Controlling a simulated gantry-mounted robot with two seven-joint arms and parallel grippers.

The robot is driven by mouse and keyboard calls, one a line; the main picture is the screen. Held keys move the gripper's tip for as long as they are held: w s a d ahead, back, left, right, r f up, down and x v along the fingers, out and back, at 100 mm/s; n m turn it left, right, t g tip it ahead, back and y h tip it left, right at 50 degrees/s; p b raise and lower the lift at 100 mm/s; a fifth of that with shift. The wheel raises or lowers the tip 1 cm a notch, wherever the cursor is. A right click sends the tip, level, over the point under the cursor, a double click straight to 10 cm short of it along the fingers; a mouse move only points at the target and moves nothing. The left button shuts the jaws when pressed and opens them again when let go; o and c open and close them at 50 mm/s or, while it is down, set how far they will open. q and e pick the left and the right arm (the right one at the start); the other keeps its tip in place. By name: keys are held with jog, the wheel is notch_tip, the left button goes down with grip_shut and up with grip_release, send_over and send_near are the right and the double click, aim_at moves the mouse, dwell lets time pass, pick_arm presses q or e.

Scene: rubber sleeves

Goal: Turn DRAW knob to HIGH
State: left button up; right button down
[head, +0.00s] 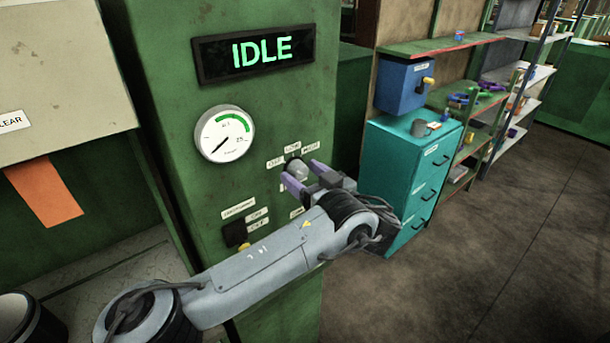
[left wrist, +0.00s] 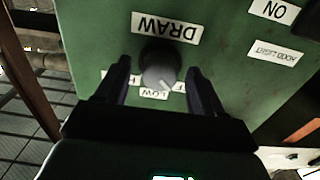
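The DRAW knob (left wrist: 158,62) is a round dark knob with a grey face on the green panel. It also shows in the head view (head: 297,168), under the OFF, LOW and HIGH labels. In the left wrist view the labels are upside down. The knob's pale mark points down and slightly right, between LOW (left wrist: 154,95) and the partly hidden OFF label. My left gripper (left wrist: 161,85) is open, with one finger on each side of the knob and visible gaps. The fingers partly cover the OFF and HIGH labels. My right gripper is not in view.
The display (head: 256,52) reads IDLE above a round gauge (head: 224,134) with its needle low. A black switch (head: 235,234) sits lower on the panel. A teal cabinet (head: 408,180) stands right of my left arm. Open floor (head: 530,240) lies at the right.

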pick_arm(q)
jog(key=c, duration=1)
jog(key=shift+c, duration=0.2)
